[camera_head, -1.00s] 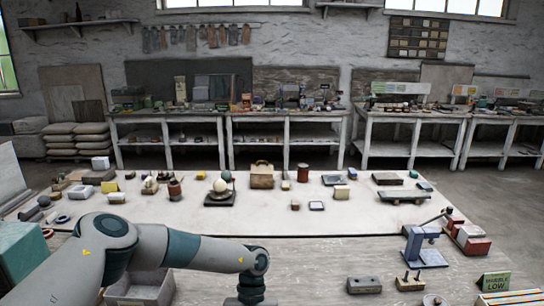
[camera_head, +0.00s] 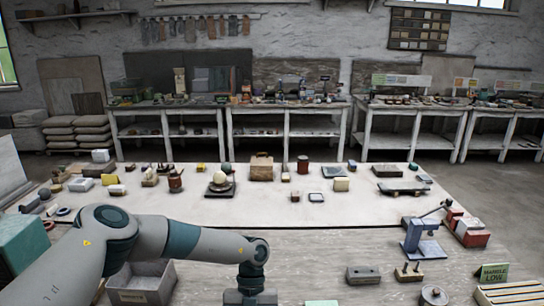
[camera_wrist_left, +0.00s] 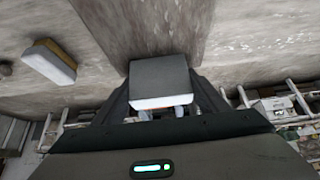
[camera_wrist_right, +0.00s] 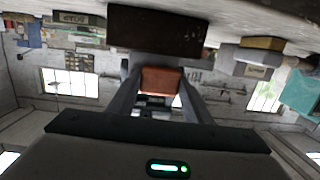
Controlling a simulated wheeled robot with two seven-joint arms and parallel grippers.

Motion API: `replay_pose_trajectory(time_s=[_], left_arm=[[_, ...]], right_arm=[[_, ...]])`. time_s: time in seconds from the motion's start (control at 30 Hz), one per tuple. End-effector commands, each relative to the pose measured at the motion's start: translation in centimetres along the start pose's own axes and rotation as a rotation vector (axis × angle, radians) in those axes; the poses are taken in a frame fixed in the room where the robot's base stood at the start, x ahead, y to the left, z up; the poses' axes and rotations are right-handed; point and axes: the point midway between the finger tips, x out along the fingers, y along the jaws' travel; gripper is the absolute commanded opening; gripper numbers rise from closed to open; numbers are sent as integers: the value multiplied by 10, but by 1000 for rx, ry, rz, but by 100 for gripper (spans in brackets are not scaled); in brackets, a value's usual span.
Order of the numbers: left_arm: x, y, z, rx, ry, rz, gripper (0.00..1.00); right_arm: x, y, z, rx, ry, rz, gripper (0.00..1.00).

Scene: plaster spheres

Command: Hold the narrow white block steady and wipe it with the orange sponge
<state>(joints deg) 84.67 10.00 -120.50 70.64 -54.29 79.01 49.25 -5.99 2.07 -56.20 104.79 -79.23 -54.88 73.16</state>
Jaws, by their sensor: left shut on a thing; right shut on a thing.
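In the left wrist view my left gripper (camera_wrist_left: 165,100) is shut on a block (camera_wrist_left: 165,73) whose broad face is dark grey and whose lower edge is white; it looks like the narrow white block. In the right wrist view my right gripper (camera_wrist_right: 160,85) is shut on an orange-brown piece, the orange sponge (camera_wrist_right: 160,80). A dark brown slab (camera_wrist_right: 155,28) lies just beyond the right fingertips; I cannot tell whether it touches the sponge. In the head view, my left arm reaches the bottom edge, its gripper cut off, and my right arm is out of sight.
A yellow-and-white block (camera_wrist_left: 48,62) lies left of my left gripper. In the head view, a grey bin (camera_head: 140,285) stands below my left arm. A blue-grey stand (camera_head: 425,240) and a dark drilled block (camera_head: 363,274) are at the right. Small objects cover the pale table behind.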

Motion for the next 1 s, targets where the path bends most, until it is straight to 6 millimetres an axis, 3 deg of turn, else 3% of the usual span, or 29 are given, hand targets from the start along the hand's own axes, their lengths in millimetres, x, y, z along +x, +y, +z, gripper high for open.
replay_pose_trajectory(time_s=[0.3, 0.7, 0.93, 1.0], left_arm=[[0, -6, -3, 5, 4, -9, 49], [0, -9, -3, 9, 2, -12, 60], [-1, -9, -3, 8, 1, -12, 48], [-1, -8, -2, 8, 0, -12, 47]], right_arm=[[-1, -20, -1, 4, 0, -13, 14], [-2, -23, -1, 7, -2, -15, 14], [-10, -14, 1, 8, -3, -15, 14], [-14, -10, 1, 8, -4, -15, 9]])
